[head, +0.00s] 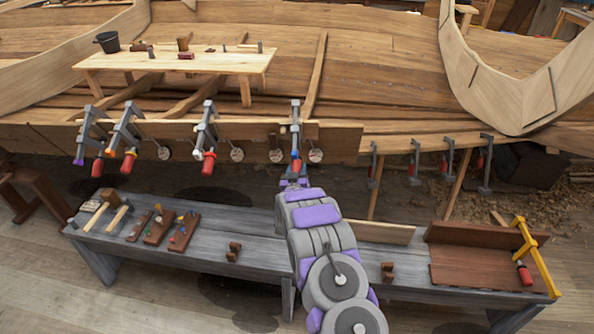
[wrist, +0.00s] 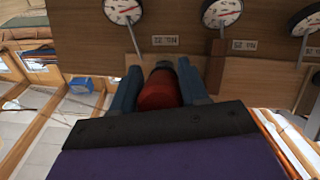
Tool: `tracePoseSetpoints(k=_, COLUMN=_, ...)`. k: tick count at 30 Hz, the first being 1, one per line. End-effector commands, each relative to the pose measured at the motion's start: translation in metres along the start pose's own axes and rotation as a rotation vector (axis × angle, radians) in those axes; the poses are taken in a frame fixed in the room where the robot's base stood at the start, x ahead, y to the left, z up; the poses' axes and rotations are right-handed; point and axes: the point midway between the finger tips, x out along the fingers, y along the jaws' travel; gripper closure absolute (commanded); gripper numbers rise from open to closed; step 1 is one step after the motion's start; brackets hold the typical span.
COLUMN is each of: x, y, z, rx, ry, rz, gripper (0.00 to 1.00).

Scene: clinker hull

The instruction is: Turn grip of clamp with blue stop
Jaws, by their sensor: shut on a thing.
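The clamp with the blue stop (head: 296,125) is the rightmost of the clamps on the upper plank in the head view. Its blue stop (head: 294,153) shows low on the clamp, just above my gripper (head: 297,175). Its red grip shows between my two fingers in the wrist view (wrist: 160,90). My gripper is shut on this grip, with one finger on each side (wrist: 158,92). In the head view my arm and gripper hide most of the grip.
Clamps with purple (head: 79,162), orange (head: 111,153) and pale (head: 198,155) stops hang further left. Round gauges (head: 316,156) line the plank. A grey bench (head: 230,222) with tools stands below. More clamps (head: 415,160) hang at the right.

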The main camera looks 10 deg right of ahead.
Motion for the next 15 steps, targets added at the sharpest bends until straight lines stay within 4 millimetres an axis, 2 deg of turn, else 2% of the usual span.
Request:
tracePoseSetpoints(k=8, x=0.0001, y=-0.0005, z=-0.0006, rx=0.134, ry=-0.001, rz=-0.050, gripper=0.87)
tracePoseSetpoints(k=15, x=0.0000, y=-0.0019, z=-0.0012, rx=0.324, ry=-0.001, rz=-0.120, gripper=0.87)
